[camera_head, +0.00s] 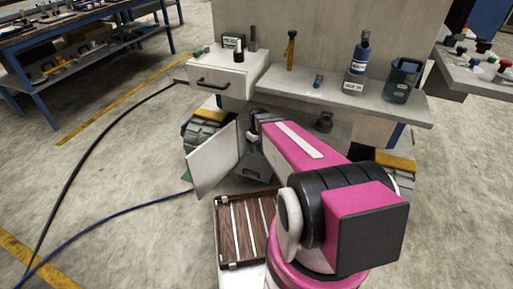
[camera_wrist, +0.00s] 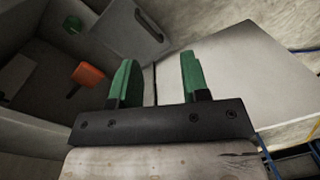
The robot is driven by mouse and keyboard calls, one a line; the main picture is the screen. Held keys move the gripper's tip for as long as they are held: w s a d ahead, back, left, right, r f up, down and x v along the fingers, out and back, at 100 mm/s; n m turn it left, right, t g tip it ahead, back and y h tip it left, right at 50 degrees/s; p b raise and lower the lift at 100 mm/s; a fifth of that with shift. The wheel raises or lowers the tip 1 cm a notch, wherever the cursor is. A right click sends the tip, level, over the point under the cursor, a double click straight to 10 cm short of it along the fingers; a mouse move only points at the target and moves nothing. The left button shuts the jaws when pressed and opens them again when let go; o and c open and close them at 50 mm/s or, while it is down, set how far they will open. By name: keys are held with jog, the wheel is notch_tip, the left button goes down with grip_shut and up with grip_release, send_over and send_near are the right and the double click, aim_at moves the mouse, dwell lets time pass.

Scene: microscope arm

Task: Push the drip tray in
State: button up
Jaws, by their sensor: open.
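My gripper (camera_wrist: 158,82) has two green fingers, spread apart with nothing between them. In the head view it is small and partly hidden by my pink arm, near the low opening under the bench, beside a hanging white door (camera_head: 212,160). A dark grey piece with a handle (camera_head: 257,171) lies low in that opening; it looks like the drip tray, but I cannot be sure. The wrist view shows a grey panel with a handle (camera_wrist: 136,28) beyond the fingers, likely the same piece. The fingers look apart from it. How far it sticks out is unclear.
The door panel (camera_wrist: 232,78) stands close at the right of the fingers. An orange thing (camera_wrist: 88,76) and a green knob (camera_wrist: 72,24) show inside the compartment. A brown slatted tray (camera_head: 245,228) lies low in front. A drawer (camera_head: 222,82) juts out above.

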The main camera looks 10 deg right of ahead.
jog(key=w+f+n+g, duration=0.1)
jog(key=w+f+n, duration=0.2)
jog(key=w+f, duration=0.3)
jog(key=w+f+n, duration=0.3)
jog(key=w+f, duration=0.1)
jog(key=f, duration=0.5)
jog(key=shift+y, duration=0.3)
jog(key=f, duration=0.3)
jog(key=s+a+f, duration=0.1)
jog(key=f, duration=0.6)
jog(key=shift+s+a+f, duration=0.3)
grip_shut()
